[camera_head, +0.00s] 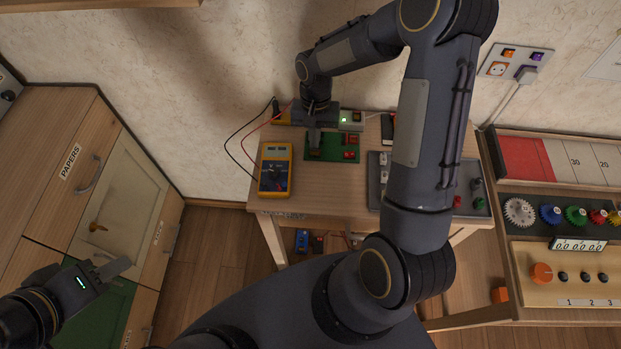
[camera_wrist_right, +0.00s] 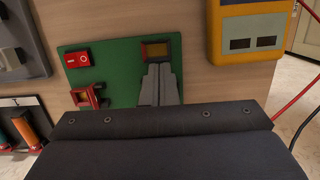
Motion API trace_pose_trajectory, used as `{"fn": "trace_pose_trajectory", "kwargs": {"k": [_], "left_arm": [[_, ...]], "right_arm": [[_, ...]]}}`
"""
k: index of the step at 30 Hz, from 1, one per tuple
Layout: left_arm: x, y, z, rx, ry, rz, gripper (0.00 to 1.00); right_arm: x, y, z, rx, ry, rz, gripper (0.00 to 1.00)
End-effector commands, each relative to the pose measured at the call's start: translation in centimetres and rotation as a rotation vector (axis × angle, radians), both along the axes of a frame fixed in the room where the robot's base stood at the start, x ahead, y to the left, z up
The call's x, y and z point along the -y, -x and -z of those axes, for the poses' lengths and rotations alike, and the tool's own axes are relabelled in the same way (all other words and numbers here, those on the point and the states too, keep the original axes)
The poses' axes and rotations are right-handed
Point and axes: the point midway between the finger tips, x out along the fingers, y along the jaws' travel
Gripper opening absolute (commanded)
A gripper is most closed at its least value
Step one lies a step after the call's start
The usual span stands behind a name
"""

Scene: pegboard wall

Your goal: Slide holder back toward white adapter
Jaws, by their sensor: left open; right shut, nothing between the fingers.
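A green board (camera_head: 341,155) lies on the table and also fills the middle of the right wrist view (camera_wrist_right: 120,62). A whitish box with a green light, likely the adapter (camera_head: 351,126), stands behind the board. My left gripper (camera_head: 112,267) is open and empty, away from the table.
A yellow multimeter (camera_head: 275,169) with red and black leads lies left of the board. A grey tray (camera_head: 377,178) with small parts is to its right, partly hidden by my right arm. A gear and counter panel (camera_head: 570,215) stands at far right; drawers (camera_head: 92,170) are at left.

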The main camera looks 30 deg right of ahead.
Motion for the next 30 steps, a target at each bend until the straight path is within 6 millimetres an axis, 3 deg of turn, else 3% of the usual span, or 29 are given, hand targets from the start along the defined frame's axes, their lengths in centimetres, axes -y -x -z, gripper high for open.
{"fn": "trace_pose_trajectory", "kwargs": {"k": [11, 20, 30], "left_arm": [[0.0, 0.0, 0.0, 0.001, 0.0, 0.0, 0.41], [0.0, 0.0, -0.9, 0.001, 0.0, 0.0, 0.41], [0.0, 0.0, -0.4, 0.0, 0.0, 0.0, 0.41]], "right_arm": [[0.0, -0.1, -0.1, -0.001, -0.001, 0.0, 0.0], [0.0, -0.2, -2.1, 0.001, -0.002, 0.0, 0.0], [0.5, -1.1, -7.0, 0.002, -0.001, 0.0, 0.0]]}}
